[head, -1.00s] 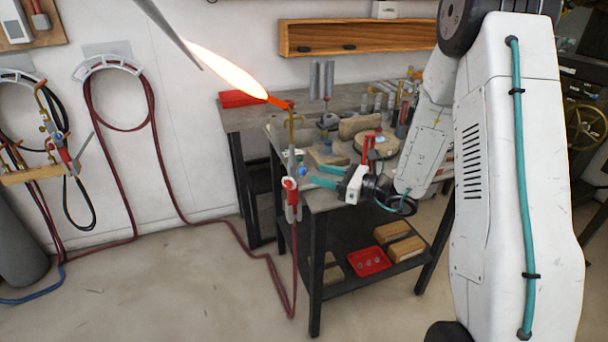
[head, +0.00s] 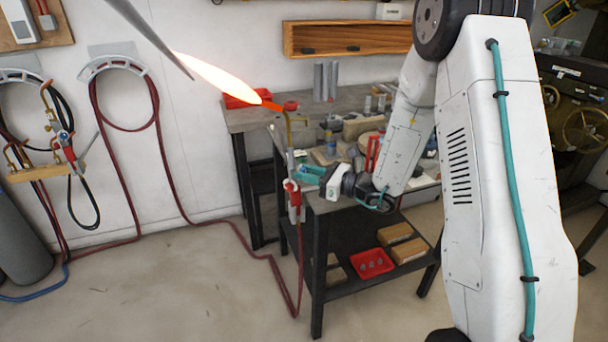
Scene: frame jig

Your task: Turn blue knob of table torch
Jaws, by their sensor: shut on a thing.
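The table torch (head: 293,190) stands upright at the table's left front corner, with a red and grey body and a brass neck. A long orange-white flame (head: 222,80) comes from its tip and points up and left. My gripper (head: 305,173) reaches in from the right with teal fingers close together at the torch's side. It is shut on the blue knob, which the fingers hide almost wholly.
The dark metal table (head: 318,240) carries blocks, cylinders and a red stand (head: 372,152). A red hose (head: 275,260) runs from the torch to the floor.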

